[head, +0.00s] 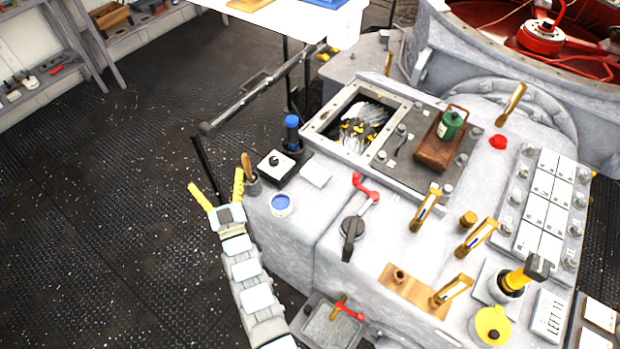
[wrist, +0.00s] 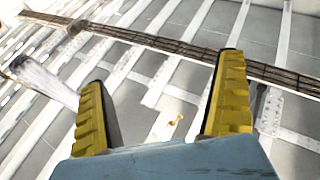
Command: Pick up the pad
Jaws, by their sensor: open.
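My gripper (head: 219,191) has two yellow fingers spread apart with nothing between them. It is at the left edge of the grey machine deck, left of the wooden-handled tool in its holder. A small flat pale square (head: 315,174) lies on the deck, and it may be the pad. Left of it is a dark square block (head: 276,165) with a white top patch and a small knob. Both are to the right of my gripper and apart from it. In the wrist view my open gripper (wrist: 165,70) faces pale beams and grey panels, and no pad shows there.
A wooden-handled tool (head: 248,168) and a blue-topped tool (head: 292,131) stand upright nearby. A round tin with blue contents (head: 281,204) sits in front. A red crank (head: 366,189) and a framed opening (head: 320,122) are to the right. Dark floor lies left.

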